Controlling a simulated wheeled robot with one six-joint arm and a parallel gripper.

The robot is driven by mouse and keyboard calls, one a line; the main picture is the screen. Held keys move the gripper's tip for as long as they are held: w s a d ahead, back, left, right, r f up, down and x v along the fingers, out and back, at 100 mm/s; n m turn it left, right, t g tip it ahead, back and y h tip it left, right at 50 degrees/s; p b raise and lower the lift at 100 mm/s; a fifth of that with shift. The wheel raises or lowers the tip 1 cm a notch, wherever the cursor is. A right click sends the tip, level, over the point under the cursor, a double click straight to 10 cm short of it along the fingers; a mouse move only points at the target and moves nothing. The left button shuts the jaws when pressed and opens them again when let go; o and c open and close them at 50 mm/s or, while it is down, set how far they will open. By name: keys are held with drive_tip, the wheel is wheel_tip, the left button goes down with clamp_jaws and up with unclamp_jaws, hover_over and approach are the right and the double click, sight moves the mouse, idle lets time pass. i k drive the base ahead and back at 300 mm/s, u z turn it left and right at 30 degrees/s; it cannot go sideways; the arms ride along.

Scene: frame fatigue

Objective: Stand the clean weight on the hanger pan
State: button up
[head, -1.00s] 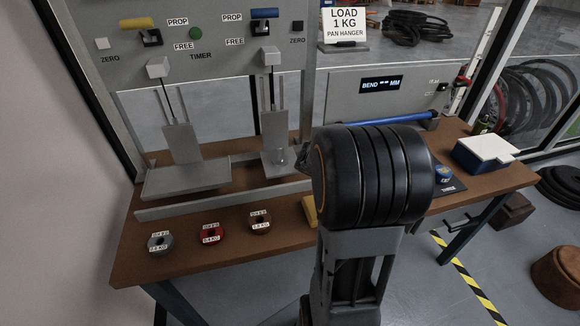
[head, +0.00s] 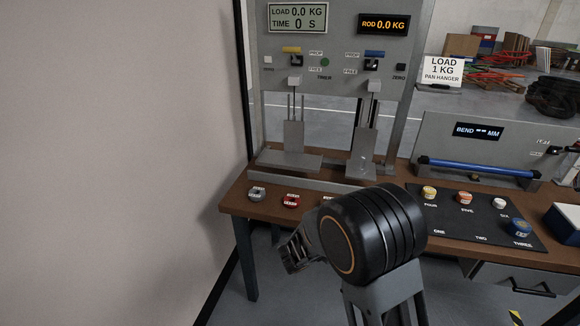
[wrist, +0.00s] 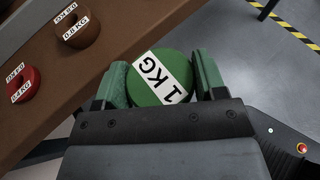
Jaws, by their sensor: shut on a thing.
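In the wrist view my gripper (wrist: 161,75) is shut on a green round weight (wrist: 146,92) with a white 1 KG label, one finger on each side. In the head view my gripper (head: 290,258) is in front of the bench edge; the green weight cannot be made out there. Two grey hanger pans hang from rods under the grey test panel: a wide left one (head: 290,161) and a narrower right one (head: 362,170). My gripper is in front of and below both, apart from them. No weight shows on either pan.
A black mat (head: 480,222) with several small pieces lies right. A wall stands left.

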sight(290, 158)
drive_tip(key=u, duration=3.45)
drive_tip(key=k, duration=1.05)
drive_tip(key=z, duration=1.65)
drive_tip(key=i, duration=1.65)
